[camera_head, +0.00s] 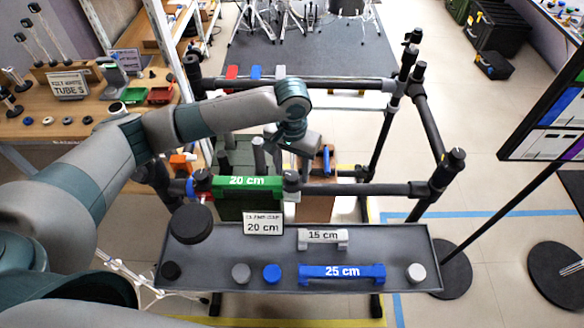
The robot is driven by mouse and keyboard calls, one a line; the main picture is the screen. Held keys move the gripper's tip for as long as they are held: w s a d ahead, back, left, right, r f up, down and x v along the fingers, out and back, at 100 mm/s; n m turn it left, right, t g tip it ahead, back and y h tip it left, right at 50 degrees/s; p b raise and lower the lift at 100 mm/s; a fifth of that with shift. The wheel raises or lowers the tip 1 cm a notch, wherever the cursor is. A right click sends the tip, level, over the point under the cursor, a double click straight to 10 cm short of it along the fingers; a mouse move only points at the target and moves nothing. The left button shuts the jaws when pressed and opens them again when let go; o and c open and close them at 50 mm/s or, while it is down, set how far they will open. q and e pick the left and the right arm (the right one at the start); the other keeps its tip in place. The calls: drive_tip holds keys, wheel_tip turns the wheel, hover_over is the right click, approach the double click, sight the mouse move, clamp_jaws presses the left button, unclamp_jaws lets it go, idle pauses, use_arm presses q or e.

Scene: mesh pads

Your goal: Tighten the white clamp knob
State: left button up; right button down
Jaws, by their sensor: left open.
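My left arm reaches in from the left over the black tube frame (345,187). My left gripper (300,143) hangs behind the near rail and is open; its fingertips are hard to make out. A small white part (289,195) sits under the black clamp at the right end of the green 20 cm spacer (247,181). It may be the white clamp knob, but it is too small to be sure. The gripper is above and behind it in the picture, apparently apart from it. My right gripper is not in view.
A grey tray (390,243) in front holds a blue 25 cm spacer (342,272), a white 15 cm spacer (322,236), a 20 cm sign (263,224) and several round knobs. A wooden bench (40,122) stands left. A pole on a round base (452,270) stands right.

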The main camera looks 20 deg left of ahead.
use_arm(q)
drive_tip(key=shift+f, duration=0.55)
drive_tip(key=shift+c, duration=0.6)
drive_tip(key=c, duration=0.9)
